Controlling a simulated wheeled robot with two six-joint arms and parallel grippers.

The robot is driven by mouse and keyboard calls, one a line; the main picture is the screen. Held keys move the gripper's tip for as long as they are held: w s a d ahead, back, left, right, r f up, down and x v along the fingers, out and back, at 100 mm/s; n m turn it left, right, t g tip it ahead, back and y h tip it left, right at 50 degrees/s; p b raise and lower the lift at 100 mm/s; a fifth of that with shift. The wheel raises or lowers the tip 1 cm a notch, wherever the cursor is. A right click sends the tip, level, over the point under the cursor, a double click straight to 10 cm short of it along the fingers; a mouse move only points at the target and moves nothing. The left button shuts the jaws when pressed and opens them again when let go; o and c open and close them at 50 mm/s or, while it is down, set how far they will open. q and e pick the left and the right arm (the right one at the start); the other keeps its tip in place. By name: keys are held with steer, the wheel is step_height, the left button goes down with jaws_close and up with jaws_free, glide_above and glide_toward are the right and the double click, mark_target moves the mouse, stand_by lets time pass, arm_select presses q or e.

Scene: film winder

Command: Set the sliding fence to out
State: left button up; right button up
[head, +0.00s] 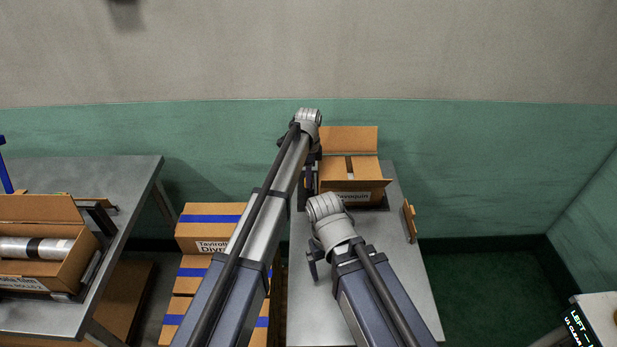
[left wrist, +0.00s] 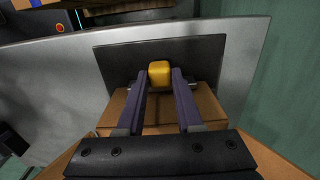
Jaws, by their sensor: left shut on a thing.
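In the left wrist view, the two fingers of my left gripper (left wrist: 160,80) are closed on a yellow block-like knob (left wrist: 160,71). The knob stands in front of a dark flat plate (left wrist: 115,62) on a grey table; I cannot tell whether this plate is the sliding fence. In the head view my left arm reaches to the left side of an open cardboard carton (head: 350,170) and hides most of the gripper and the knob. My right gripper (head: 313,268) hangs above the bare table in front of the carton; its fingers are mostly hidden.
The grey table (head: 415,290) is clear at its front right. A small brown piece (head: 409,222) stands at its right edge. Boxes with blue tape (head: 205,222) are stacked at its left. Another table (head: 125,190) at far left carries an open box with a film roll (head: 35,248).

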arm_select(q)
jaws_close()
stand_by(0.8)
steer(key=a, duration=0.3)
steer(key=shift+a, duration=0.25)
steer(key=o, duration=0.9)
jaws_free()
steer(key=shift+r, duration=0.15)
arm_select(e)
steer(key=shift+r, duration=0.2)
arm_select(q)
step_height(320, 180, up, 8)
steer(key=p, duration=0.7)
steer(key=shift+f+p, duration=0.25)
steer(key=shift+p, duration=0.15)
arm_select(e)
step_height(320, 180, up, 7)
steer(key=shift+r, duration=0.2)
